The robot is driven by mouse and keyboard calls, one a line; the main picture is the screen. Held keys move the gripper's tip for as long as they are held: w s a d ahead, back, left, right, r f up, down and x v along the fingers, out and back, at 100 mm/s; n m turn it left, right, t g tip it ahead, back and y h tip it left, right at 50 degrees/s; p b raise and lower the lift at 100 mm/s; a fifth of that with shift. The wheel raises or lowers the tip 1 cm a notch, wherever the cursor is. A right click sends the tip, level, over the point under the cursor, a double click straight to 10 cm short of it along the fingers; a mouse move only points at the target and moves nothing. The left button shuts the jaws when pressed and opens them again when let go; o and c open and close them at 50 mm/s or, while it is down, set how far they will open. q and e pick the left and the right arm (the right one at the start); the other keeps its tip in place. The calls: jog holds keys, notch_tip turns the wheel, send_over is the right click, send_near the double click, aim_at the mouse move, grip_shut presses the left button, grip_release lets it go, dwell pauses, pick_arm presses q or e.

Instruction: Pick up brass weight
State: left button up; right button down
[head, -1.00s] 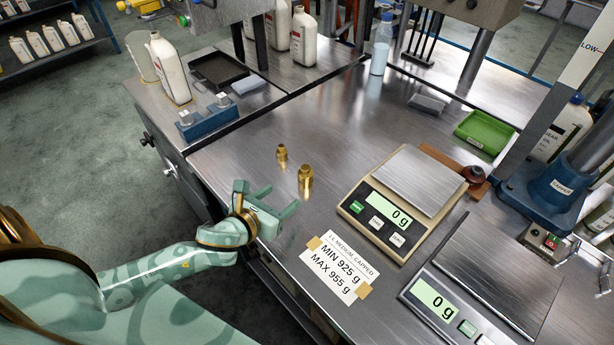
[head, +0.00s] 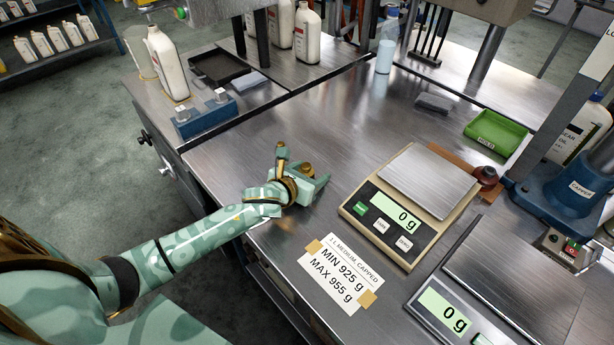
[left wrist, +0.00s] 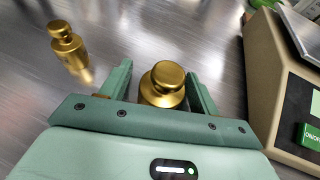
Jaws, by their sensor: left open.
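Two brass weights stand on the steel bench. The larger brass weight (left wrist: 165,86) shows between the two open fingers of my left gripper (left wrist: 158,90) in the left wrist view, with its lower part hidden by the gripper body. In the head view only its top (head: 306,169) shows above my left gripper (head: 312,182). The smaller brass weight (left wrist: 67,42) stands outside the fingers, to the left. In the head view it (head: 281,151) is partly covered by my gripper. My right gripper is not in view.
A beige scale (head: 395,235) reading 0 g stands right of the weights, and a second scale (head: 440,308) sits nearer. A paper label (head: 338,275) lies at the front. A green tray (head: 495,133) is at the back right.

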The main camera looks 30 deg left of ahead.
pick_arm(q)
jog(key=shift+r, duration=0.1)
grip_shut()
jog(key=shift+r, duration=0.1)
